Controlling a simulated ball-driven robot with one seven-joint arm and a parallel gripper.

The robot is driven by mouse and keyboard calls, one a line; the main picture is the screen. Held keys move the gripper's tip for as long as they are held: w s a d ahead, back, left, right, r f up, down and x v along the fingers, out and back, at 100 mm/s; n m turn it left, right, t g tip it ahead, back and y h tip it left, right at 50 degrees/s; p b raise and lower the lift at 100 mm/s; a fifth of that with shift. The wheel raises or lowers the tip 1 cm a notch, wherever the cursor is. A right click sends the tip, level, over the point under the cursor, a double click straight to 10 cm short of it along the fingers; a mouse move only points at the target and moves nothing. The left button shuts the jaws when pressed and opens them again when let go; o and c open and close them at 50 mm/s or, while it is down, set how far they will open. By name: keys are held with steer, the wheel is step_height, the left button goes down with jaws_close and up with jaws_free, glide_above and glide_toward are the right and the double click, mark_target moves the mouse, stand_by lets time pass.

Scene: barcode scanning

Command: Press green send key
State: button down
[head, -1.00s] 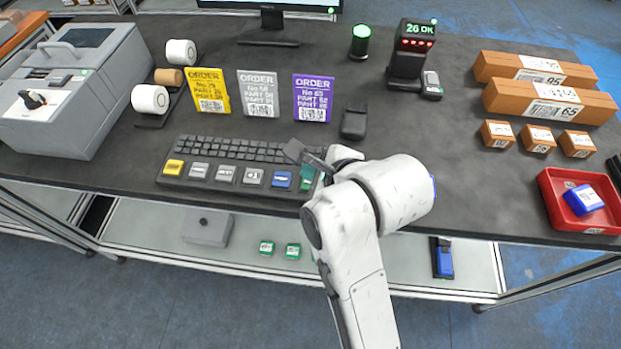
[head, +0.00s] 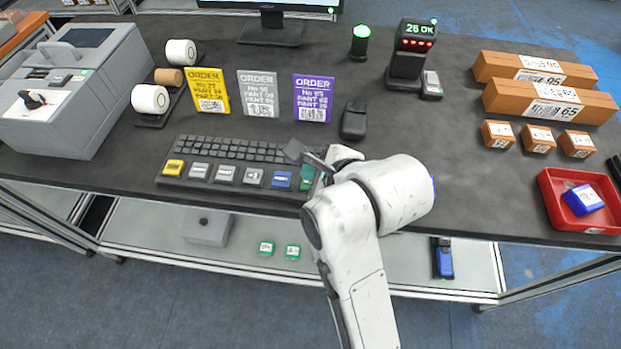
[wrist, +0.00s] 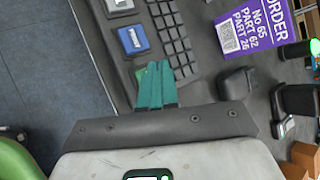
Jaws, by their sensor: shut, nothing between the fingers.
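The green key (head: 306,185) is at the right end of the bottom row of big keys on the dark keyboard (head: 228,150). In the wrist view a small part of the green key (wrist: 140,75) shows beside the fingers; the rest is hidden behind them. My gripper (wrist: 158,66) has its teal fingers shut together with nothing between them. In the head view the fingers (head: 308,172) are over the green key's area, partly hidden by my wrist. I cannot tell whether the fingertips touch the key.
A blue key (head: 282,180) is just left of the green one. A purple order card (head: 313,97) and a dark mouse-like device (head: 354,120) stand behind. A red tray (head: 565,215) with a blue box is at the right. The tabletop between is free.

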steer(key=shift+f, duration=0.1)
steer(key=shift+f, duration=0.3)
steer(key=shift+f, duration=0.45)
stand_by(0.8)
stand_by(0.3)
steer(key=shift+r+p, duration=0.9)
steer(key=shift+p, duration=0.05)
step_height(320, 180, up, 5)
steer(key=p, duration=0.5)
stand_by(0.7)
